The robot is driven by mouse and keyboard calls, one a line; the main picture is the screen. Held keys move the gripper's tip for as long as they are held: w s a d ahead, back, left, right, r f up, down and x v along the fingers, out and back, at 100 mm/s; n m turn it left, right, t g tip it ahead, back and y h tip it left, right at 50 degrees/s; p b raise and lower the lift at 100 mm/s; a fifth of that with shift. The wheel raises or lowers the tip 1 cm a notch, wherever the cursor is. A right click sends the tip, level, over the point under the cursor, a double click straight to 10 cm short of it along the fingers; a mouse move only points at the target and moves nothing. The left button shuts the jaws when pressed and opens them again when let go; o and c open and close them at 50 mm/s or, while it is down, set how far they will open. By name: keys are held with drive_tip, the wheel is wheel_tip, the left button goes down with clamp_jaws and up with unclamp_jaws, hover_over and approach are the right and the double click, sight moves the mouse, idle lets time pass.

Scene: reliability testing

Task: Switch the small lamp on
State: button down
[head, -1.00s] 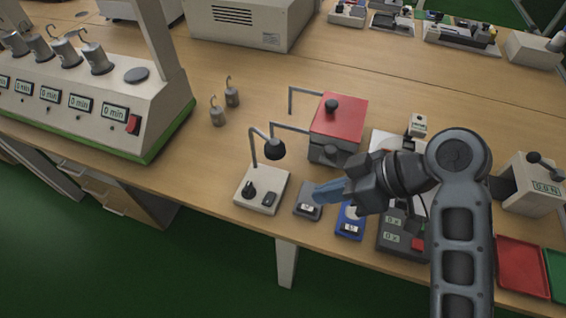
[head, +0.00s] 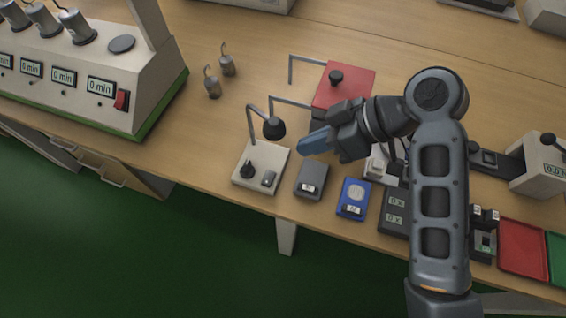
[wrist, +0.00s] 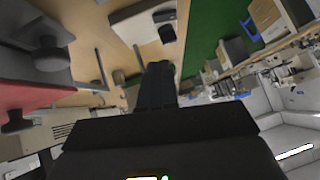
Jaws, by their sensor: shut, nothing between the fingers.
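The small lamp has a pale square base (head: 251,180) near the bench's front edge, with a black knob (head: 247,169) and a dark rocker switch (head: 268,179) on it. A thin bent stem carries its black lamp head (head: 274,128). I cannot tell whether it is lit. My gripper (head: 303,147) is shut and empty, to the right of the lamp head, apart from the base's switch in the picture. In the wrist view, my gripper's fingers (wrist: 158,82) point toward a pale base with dark parts, likely the lamp (wrist: 134,33).
A red-topped box (head: 350,82) with bent rods stands behind my gripper. A small grey device (head: 311,181) and a blue one (head: 354,199) sit right of the lamp. Two hooked metal weights (head: 212,86) stand behind it. A large timer console (head: 90,75) is at left.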

hover_over(273, 174)
drive_tip(key=d, duration=0.2)
drive_tip(key=f, duration=0.4)
drive_tip(key=shift+w+d+f, duration=0.15)
drive_tip(key=shift+w+f, duration=0.2)
drive_tip(key=shift+w, duration=0.05)
drive_tip(key=shift+s+f+p, duration=0.25)
drive_tip(key=shift+f+p, duration=0.1)
drive_tip(key=shift+f, duration=0.85)
drive_tip(key=shift+s+f, duration=0.1)
drive_tip(key=shift+f, duration=0.65)
drive_tip(key=shift+f, duration=0.1)
drive_tip(key=shift+f+g, duration=0.3)
drive_tip(key=shift+f, duration=0.05)
drive_tip(key=shift+s, duration=0.1)
drive_tip(key=shift+r+p, duration=0.6)
drive_tip(key=shift+p, duration=0.05)
drive_tip(key=shift+r, duration=0.15)
